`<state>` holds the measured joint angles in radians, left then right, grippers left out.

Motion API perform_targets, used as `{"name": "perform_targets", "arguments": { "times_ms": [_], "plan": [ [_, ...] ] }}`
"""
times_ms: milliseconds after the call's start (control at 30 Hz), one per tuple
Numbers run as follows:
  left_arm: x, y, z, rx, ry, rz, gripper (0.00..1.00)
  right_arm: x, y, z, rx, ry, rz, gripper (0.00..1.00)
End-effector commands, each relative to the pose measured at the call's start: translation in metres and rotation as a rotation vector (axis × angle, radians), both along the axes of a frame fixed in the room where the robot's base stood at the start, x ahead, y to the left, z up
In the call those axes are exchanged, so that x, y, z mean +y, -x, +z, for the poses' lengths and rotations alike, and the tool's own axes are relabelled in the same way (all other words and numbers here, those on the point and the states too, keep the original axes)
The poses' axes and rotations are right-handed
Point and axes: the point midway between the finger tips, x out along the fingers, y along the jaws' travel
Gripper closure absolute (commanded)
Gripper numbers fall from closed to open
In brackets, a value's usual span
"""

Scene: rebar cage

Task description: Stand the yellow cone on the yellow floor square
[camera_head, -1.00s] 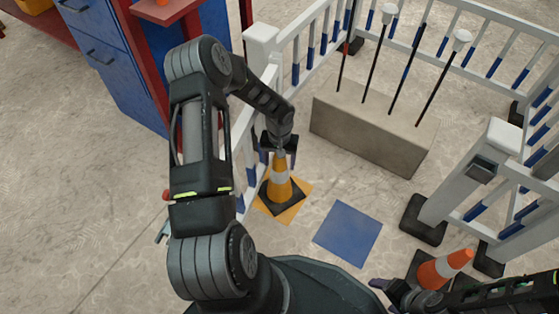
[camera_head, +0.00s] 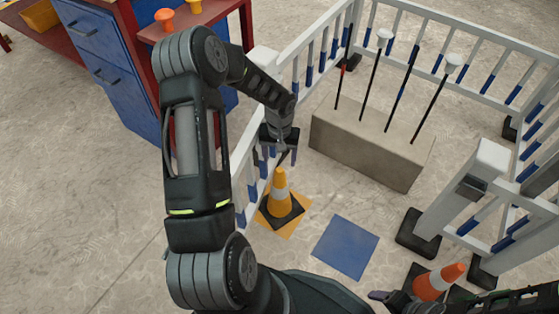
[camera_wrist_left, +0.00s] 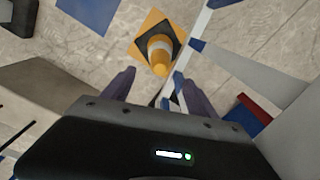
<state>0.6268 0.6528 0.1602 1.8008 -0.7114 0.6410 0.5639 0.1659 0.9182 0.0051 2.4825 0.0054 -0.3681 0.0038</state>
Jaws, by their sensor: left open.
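The yellow cone (camera_head: 281,187) with a white band stands upright, its black base on the yellow floor square (camera_head: 292,229). Edges of the square show around the base, and the wrist view also shows the cone (camera_wrist_left: 160,52) on the square (camera_wrist_left: 151,15). My left gripper (camera_head: 279,157) is open and empty just above the cone's tip, apart from it. In the left wrist view its fingers (camera_wrist_left: 157,82) are spread, with the cone beyond them. My right gripper (camera_head: 388,298) is partly in view at the bottom right, beside an orange cone; its jaws are unclear.
A blue floor square (camera_head: 346,247) lies bare right of the yellow one. The orange cone (camera_head: 438,282) is at the lower right. White and blue railings (camera_head: 246,170) run close to the left gripper. A concrete block (camera_head: 370,145) with capped upright bars stands behind.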

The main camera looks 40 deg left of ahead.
Motion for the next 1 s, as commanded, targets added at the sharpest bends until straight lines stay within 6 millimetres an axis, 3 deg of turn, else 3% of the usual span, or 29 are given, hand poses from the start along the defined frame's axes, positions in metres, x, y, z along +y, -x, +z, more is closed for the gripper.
{"name": "perform_targets", "arguments": {
  "times_ms": [800, 900, 1000],
  "plan": [
    [-0.001, 0.000, 0.000, 0.000, 0.001, 0.000, 0.32, 0.000, 0.000, 0.000, 0.000, 0.000, 0.000, 0.28],
    [-0.009, 0.000, -0.003, -0.004, 0.015, -0.011, 0.32, 0.000, 0.000, 0.000, 0.000, 0.000, 0.000, 0.28],
    [-0.033, 0.001, -0.011, -0.015, 0.054, -0.038, 0.32, 0.000, 0.000, 0.000, 0.000, 0.000, 0.000, 0.28]
  ]
}}
